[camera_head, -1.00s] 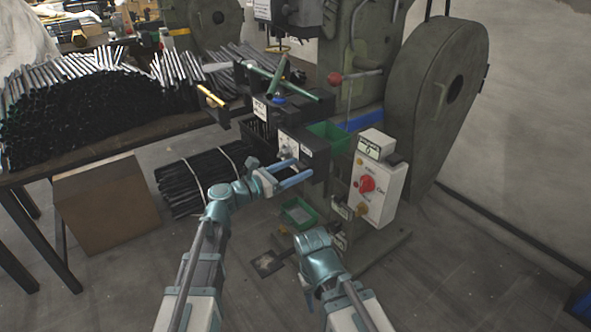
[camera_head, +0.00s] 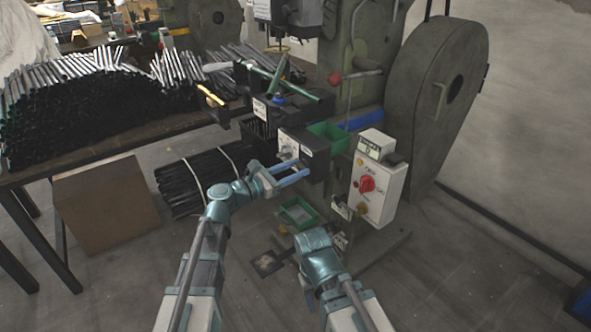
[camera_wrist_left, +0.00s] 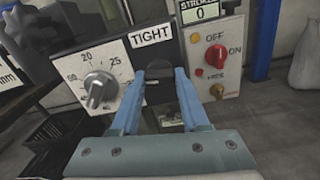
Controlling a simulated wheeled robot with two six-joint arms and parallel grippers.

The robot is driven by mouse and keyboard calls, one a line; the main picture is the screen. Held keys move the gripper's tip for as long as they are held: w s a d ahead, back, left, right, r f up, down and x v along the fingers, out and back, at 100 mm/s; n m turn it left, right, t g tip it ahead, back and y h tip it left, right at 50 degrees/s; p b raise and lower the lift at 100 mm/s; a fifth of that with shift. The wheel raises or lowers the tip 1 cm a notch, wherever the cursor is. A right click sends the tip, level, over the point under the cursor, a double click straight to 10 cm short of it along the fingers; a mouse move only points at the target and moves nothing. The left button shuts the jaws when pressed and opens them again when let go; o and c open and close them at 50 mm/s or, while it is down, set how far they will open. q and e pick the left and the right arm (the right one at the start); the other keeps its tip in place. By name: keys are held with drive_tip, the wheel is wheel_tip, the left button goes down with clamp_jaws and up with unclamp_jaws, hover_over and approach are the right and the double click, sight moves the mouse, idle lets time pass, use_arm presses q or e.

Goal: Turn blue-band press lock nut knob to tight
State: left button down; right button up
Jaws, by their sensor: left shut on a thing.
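The blue-band press (camera_head: 372,70) stands in the middle, with a blue strip (camera_head: 360,120) beside its green bin. On its front is a black box (camera_head: 316,148) with a white dial plate (camera_head: 288,146). In the left wrist view a TIGHT label (camera_wrist_left: 151,36) is on the box's dark face, right of the grey dial knob (camera_wrist_left: 100,88). My left gripper (camera_wrist_left: 166,76) points at this face just below the label, shut on the lock nut knob, which is mostly hidden between its blue fingers. It also shows in the head view (camera_head: 303,167). My right gripper is out of sight beyond its wrist.
A control box (camera_head: 376,178) with a red switch (camera_head: 367,184) stands close to the right of the left gripper. Green bins (camera_head: 328,134) are on and below the press. A table with dark rods (camera_head: 80,105) stands left; bundled rods (camera_head: 200,180) lie below.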

use_arm(q)
drive_tip(key=m, duration=0.4)
drive_tip(key=shift+m, duration=0.3)
drive_tip(key=m, duration=0.3)
drive_tip(key=shift+m, duration=0.3)
drive_tip(key=m, duration=0.4)
drive_tip(key=shift+m, duration=2.1)
drive_tip(key=shift+c, duration=2)
unclamp_jaws()
drive_tip(key=shift+a, duration=0.1)
drive_tip(key=v, duration=1.3)
drive_tip(key=shift+s+a, duration=0.25)
